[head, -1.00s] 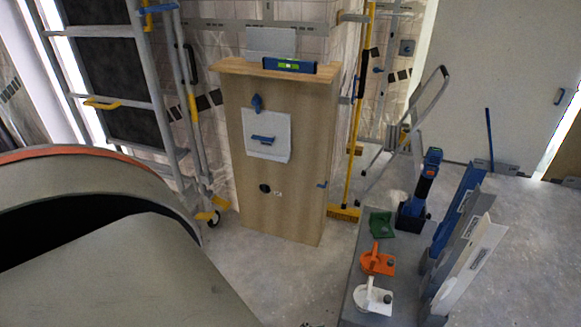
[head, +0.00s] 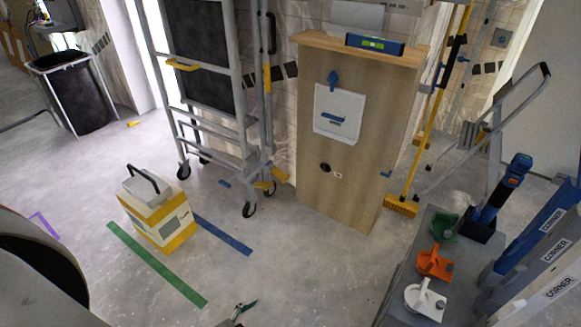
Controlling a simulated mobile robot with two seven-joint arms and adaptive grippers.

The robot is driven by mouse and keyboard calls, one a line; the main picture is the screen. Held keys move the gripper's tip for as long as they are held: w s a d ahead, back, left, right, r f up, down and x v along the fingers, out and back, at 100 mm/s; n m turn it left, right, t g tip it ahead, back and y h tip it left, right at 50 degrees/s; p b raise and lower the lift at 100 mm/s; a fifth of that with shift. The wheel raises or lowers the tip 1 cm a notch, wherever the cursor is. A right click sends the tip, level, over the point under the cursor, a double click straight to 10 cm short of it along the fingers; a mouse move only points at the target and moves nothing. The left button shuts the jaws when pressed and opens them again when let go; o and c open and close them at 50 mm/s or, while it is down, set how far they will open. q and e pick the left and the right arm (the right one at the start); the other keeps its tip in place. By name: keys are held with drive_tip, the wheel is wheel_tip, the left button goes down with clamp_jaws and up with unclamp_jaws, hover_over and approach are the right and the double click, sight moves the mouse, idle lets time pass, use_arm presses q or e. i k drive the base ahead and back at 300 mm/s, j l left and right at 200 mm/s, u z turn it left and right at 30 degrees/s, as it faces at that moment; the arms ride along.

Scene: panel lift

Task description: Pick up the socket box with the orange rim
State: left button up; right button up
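An orange piece (head: 434,263) with a round body and an upright grip lies on the grey bench at the lower right. A white piece (head: 425,299) of like shape is in front of it, and a green piece (head: 445,227) is behind it. I cannot make out a separate orange rim on any box, so I cannot tell whether the orange piece is the socket box.
A wooden panel (head: 350,210) with a dark hole stands mid-view. A wheeled scaffold (head: 240,120) is left of it. A yellow-and-white box (head: 160,213) stands on the floor near green tape (head: 155,264) and blue tape (head: 222,235). The grey bench (head: 400,262) carries a blue-black tool (head: 500,197).

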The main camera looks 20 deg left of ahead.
sight(430, 263)
drive_tip(key=z, duration=1.4)
drive_tip(key=i+j, duration=0.1)
drive_tip(key=j, duration=0.3)
drive_tip(key=i+j, duration=0.1)
drive_tip(key=j, duration=0.25)
drive_tip(key=i+j+z, duration=0.1)
drive_tip(key=j, duration=0.3)
drive_tip(key=i+j, duration=0.1)
drive_tip(key=j, duration=0.25)
drive_tip(key=i+j, duration=0.1)
drive_tip(key=j, duration=0.3)
